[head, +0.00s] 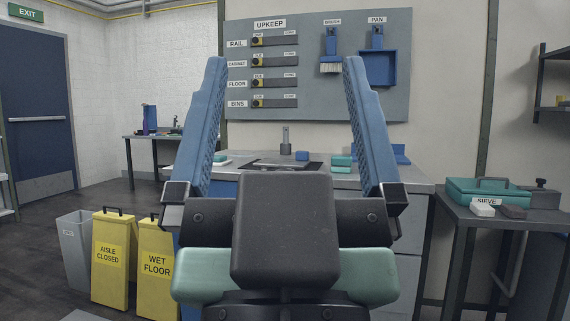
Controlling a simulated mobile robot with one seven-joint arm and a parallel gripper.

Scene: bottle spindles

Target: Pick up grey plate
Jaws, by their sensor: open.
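My gripper (284,63) is open and empty, with its two blue fingers raised wide apart in front of the board. No thing here is clearly the grey plate. Several small grey plates, such as one beside the FLOOR label (275,83), are mounted on the grey UPKEEP board (318,108), between and behind the fingers. A flat light-grey piece (82,316) shows at the bottom left edge, mostly cut off by the frame. My gripper body hides much of the counter's front.
A counter with a sink (285,163) stands below the board. A brush (330,50) and blue pan (378,65) hang on it. Yellow floor signs (110,258) and a grey bin (75,250) stand left. A side table (500,212) holds a teal case (490,190). The left floor is partly clear.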

